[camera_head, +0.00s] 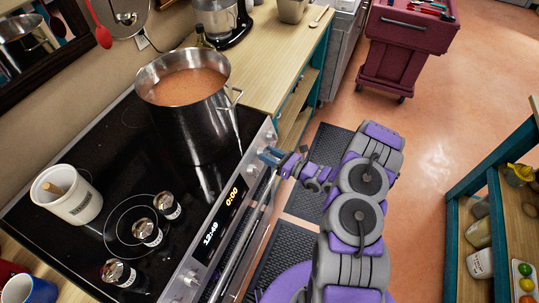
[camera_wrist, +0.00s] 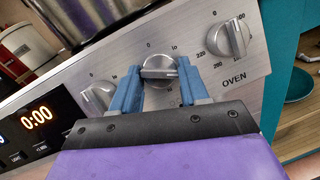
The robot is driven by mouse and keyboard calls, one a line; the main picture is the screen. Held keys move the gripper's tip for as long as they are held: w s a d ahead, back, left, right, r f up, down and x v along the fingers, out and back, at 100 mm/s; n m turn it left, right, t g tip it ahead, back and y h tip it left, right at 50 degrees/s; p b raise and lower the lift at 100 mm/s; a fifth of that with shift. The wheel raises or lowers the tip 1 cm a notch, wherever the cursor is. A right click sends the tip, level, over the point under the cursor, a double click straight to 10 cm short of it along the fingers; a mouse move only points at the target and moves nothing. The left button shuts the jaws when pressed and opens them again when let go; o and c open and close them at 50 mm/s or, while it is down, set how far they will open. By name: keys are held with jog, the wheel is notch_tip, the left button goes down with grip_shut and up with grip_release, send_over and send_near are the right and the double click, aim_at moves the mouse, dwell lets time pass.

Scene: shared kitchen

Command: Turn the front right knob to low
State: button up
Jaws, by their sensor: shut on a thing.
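The stove's control panel (camera_wrist: 75,75) fills the wrist view. A silver knob (camera_wrist: 158,68) there sits between another silver knob (camera_wrist: 97,96) on its left and the oven knob (camera_wrist: 230,40) on its right. My gripper (camera_wrist: 158,80) has its two blue fingers on either side of the middle knob, shut on it.
A large steel pot (camera_head: 190,110) of orange-brown soup stands on the stove's right part. A white crock (camera_head: 68,195) and several small jars (camera_head: 146,232) stand on the left part. The oven handle (camera_head: 243,240) runs below the panel. A wooden counter (camera_head: 275,65) adjoins the stove.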

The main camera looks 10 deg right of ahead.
jog(key=n+g+y+b, duration=0.1)
jog(key=n, duration=0.3)
jog(key=n+g+y+b, duration=0.1)
jog(key=n+g+b, duration=0.1)
jog(key=n, duration=0.3)
jog(key=n+g+y+b, duration=0.1)
jog(key=n+b, duration=0.1)
jog(key=n, duration=0.2)
jog(key=shift+w+d+f+n+g, duration=0.2)
jog(key=shift+w+d+n+g, duration=0.1)
jog(key=shift+n+g, duration=0.1)
jog(key=shift+n, duration=0.3)
jog(key=o, duration=1)
jog(key=shift+r, duration=0.1)
jog(key=p+v, duration=0.3)
jog(key=v, duration=1.4)
jog(key=shift+d, duration=0.2)
